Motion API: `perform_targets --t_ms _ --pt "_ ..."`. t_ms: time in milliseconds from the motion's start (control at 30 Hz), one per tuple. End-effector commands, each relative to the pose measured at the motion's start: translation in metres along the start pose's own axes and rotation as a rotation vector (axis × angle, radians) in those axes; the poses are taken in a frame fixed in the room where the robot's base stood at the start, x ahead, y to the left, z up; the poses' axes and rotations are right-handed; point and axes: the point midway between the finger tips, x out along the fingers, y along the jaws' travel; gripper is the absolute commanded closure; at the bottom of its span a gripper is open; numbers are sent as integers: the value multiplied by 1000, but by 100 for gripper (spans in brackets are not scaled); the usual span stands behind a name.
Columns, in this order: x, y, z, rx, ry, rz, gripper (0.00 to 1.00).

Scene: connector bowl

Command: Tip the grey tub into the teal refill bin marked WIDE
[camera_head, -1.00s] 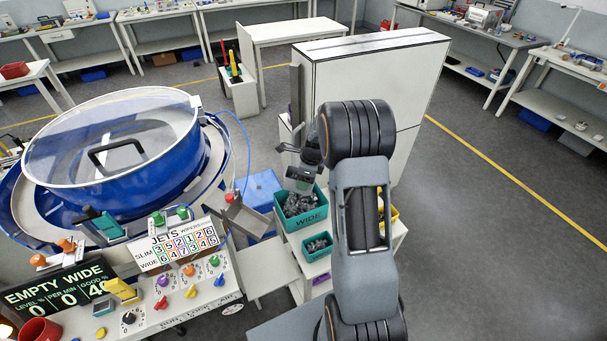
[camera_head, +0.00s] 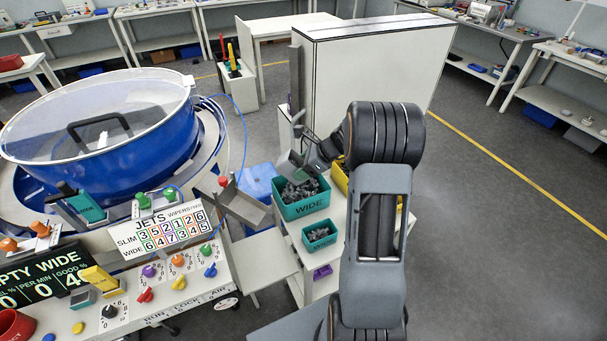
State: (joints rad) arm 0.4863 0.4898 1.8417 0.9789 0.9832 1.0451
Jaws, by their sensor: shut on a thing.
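The teal refill bin marked WIDE (camera_head: 306,208) stands on a white stand right of the feeder and holds a heap of grey parts. My gripper (camera_head: 301,150) is at the bin's far edge, shut on a small grey tub (camera_head: 288,164). The tub looks tilted, low over the bin's far left side. Its inside and the fingertips are too small and partly hidden to make out. My arm covers the area right of the bin.
A smaller teal bin (camera_head: 320,237) with grey parts sits in front. A yellow bin (camera_head: 341,177) is partly behind my arm. A tall white cabinet (camera_head: 375,75) stands close behind; the blue bowl feeder (camera_head: 100,140) and its grey chute (camera_head: 243,205) are at left.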

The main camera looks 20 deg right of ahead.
Motion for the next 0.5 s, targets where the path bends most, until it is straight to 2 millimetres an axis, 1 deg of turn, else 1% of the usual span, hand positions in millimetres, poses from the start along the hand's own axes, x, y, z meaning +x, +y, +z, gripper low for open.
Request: perform_targets --t_ms 33,500 --pt "5 0 -5 0 -26 -3 61" --pt "11 0 -5 0 -280 -2 61"
